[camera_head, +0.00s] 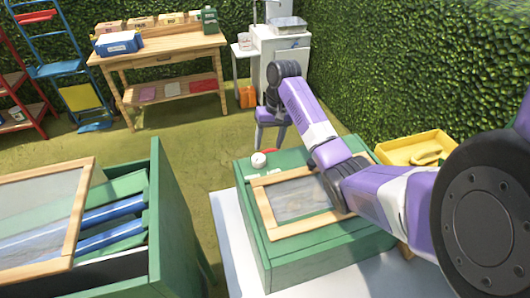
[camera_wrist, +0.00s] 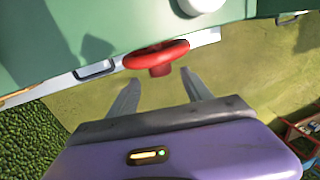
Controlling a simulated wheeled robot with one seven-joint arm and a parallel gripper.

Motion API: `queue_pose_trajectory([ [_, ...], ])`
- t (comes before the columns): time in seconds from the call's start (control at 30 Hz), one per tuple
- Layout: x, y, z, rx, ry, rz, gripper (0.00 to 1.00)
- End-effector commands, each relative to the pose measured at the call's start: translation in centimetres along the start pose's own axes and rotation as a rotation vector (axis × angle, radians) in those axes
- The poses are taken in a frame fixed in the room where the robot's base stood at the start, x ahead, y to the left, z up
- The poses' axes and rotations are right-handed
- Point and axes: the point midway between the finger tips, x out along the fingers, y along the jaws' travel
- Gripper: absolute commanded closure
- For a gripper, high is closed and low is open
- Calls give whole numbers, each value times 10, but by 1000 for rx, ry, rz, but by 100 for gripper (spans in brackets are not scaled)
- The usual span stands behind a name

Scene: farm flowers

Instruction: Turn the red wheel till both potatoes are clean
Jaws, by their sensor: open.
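The red wheel (camera_wrist: 157,50) sticks out from the side of the green box (camera_wrist: 60,45) in the wrist view. In the head view, only a small red bit of the wheel (camera_head: 268,150) shows at the box's far edge. My gripper (camera_wrist: 160,77) is open and empty, its two fingers pointing at the wheel. The wheel's hub lies about between the fingertips; I cannot tell whether they touch it. In the head view the green box (camera_head: 265,262) has a wood-framed window (camera_head: 298,199) on top, partly covered by my arm. I see no potatoes through the cloudy window.
A white round knob (camera_head: 259,160) sits on the box top near the wheel. A yellow tray (camera_head: 415,146) is at the right, beside the hedge (camera_head: 400,60). A green cold-frame box (camera_head: 170,225) stands at the left. Open grass lies behind, before a wooden workbench (camera_head: 155,58).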

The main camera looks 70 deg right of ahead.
Motion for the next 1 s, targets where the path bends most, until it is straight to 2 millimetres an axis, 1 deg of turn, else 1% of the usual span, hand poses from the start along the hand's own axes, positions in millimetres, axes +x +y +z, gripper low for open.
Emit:
queue_pose_trajectory([
  [0.1, 19, 0, 1, 1, -3, 0, 42],
  [0.2, 32, 0, 1, 0, -2, 0, 42],
  [0.3, 42, 0, 0, 0, 0, 0, 42],
  [0.43, 49, 0, 0, 0, 2, 0, 42],
  [0.67, 50, 0, 0, 0, 2, 0, 42],
  [0.7, 50, 0, 0, 0, 3, 0, 44],
  [0.87, 50, 0, 0, 0, 3, 0, 76],
  [0.9, 50, 0, 0, 0, 3, 0, 83],
  [1.0, 50, 0, 0, 0, 3, 0, 100],
])
